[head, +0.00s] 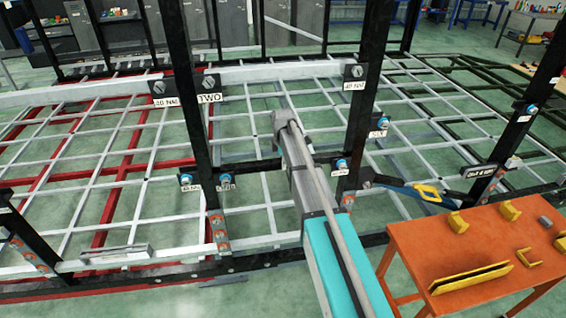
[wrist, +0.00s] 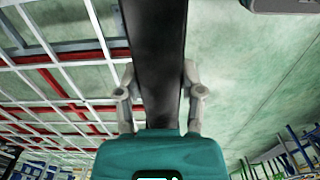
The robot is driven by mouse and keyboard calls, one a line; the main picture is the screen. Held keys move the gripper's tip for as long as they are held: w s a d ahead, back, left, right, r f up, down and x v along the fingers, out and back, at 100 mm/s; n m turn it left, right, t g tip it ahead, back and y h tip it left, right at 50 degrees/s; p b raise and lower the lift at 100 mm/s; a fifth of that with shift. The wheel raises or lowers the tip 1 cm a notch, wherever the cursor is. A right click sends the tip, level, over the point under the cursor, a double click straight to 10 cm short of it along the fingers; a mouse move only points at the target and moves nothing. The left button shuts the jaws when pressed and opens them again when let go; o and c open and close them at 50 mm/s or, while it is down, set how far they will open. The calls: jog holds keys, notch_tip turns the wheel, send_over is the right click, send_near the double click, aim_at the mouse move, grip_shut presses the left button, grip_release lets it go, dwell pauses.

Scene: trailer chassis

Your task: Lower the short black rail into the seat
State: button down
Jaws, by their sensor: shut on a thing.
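My gripper (wrist: 159,80) is shut on the short black rail (wrist: 155,35), with one grey finger on each side of it in the wrist view. The rail runs from the teal gripper body up out of the top of that view. In the head view, my arm hides the gripper. A short dark bar (head: 245,168) shows on both sides of my arm, level between two black posts; it looks like the held rail. Blue-capped fittings (head: 341,165) sit on the posts near its ends. I cannot tell whether the bar touches a seat.
The left post (head: 196,130) and right post (head: 365,90) stand close to my arm. A white and red grid frame (head: 100,160) lies below. An orange table (head: 425,265) with yellow parts (head: 470,277) stands at the right, a yellow-and-blue tool (head: 427,193) beyond it.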

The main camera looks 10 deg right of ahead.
jog(key=shift+f, duration=0.25)
dwell(0.8)
jog(key=shift+c, duration=0.7)
grip_release()
jog(key=shift+r, duration=0.15)
notch_tip(320, 180, up, 7)
jog(key=p, duration=0.6)
jog(key=shift+p, duration=0.35)
jog(key=shift+s+r+p, duration=0.2)
jog(key=shift+r+p, duration=0.1)
jog(key=s, duration=1.3)
jog(key=shift+s+r+p, duration=0.3)
jog(key=shift+s, duration=0.05)
